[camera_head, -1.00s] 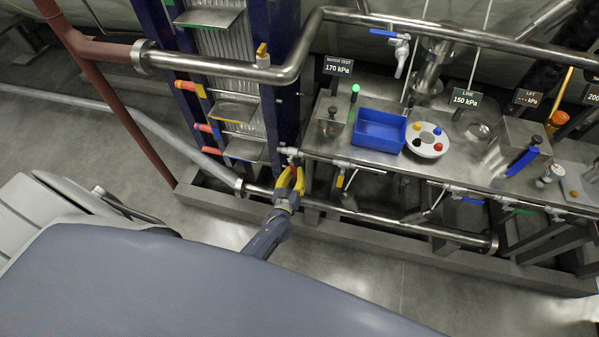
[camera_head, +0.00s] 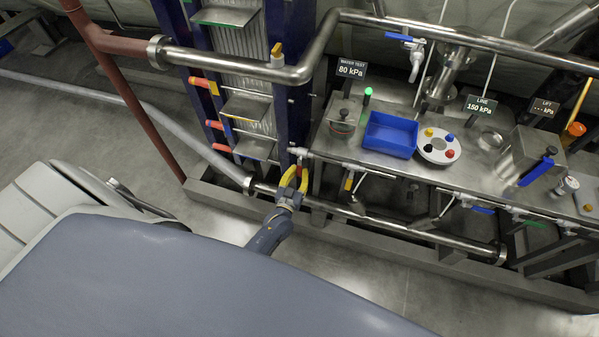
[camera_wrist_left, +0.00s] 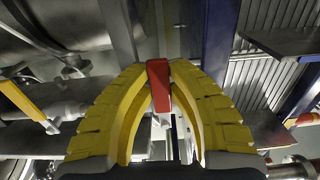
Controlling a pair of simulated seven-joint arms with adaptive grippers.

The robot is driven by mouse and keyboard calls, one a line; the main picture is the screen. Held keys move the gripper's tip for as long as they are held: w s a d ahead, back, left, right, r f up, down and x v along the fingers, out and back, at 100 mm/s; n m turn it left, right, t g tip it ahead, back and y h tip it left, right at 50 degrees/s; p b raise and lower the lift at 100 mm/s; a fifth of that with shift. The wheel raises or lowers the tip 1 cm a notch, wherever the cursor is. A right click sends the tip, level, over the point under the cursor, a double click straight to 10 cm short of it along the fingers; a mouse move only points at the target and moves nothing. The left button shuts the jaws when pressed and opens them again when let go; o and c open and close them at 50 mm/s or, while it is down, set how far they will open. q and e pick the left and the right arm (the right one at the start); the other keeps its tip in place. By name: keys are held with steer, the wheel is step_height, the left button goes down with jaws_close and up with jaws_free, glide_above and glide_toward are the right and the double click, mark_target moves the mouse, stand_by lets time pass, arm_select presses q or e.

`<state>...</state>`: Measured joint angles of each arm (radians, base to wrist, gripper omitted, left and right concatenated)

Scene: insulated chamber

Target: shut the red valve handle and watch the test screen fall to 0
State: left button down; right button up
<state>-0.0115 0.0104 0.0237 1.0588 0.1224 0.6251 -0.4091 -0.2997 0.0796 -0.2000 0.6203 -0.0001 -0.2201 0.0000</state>
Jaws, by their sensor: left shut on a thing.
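The red valve handle (camera_wrist_left: 159,86) stands between the yellow fingertips of my left gripper (camera_wrist_left: 158,72) in the left wrist view, and both fingers press on it. In the head view my left gripper (camera_head: 294,178) is at the left end of the bench's front pipe, with a little of the red handle (camera_head: 299,169) showing between its fingers. The test screen (camera_head: 351,69), labelled WATER TEST, reads 80 kPa. My right gripper is not in view.
The steel bench (camera_head: 345,152) carries a blue tray (camera_head: 390,134) and a white disc with coloured knobs (camera_head: 438,144). A LINE screen (camera_head: 480,105) reads 150 kPa. Dark blue posts (camera_head: 280,110) rise close behind my gripper. A pipe (camera_head: 370,215) runs low in front.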

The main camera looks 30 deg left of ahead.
arm_select(q)
steer(key=c, duration=1.3)
jaws_free()
steer(key=s, duration=0.4)
steer(key=s+d, duration=0.1)
steer(key=s, duration=0.3)
steer(key=s+d, duration=0.1)
steer(key=s, duration=0.3)
steer(key=shift+f, duration=0.1)
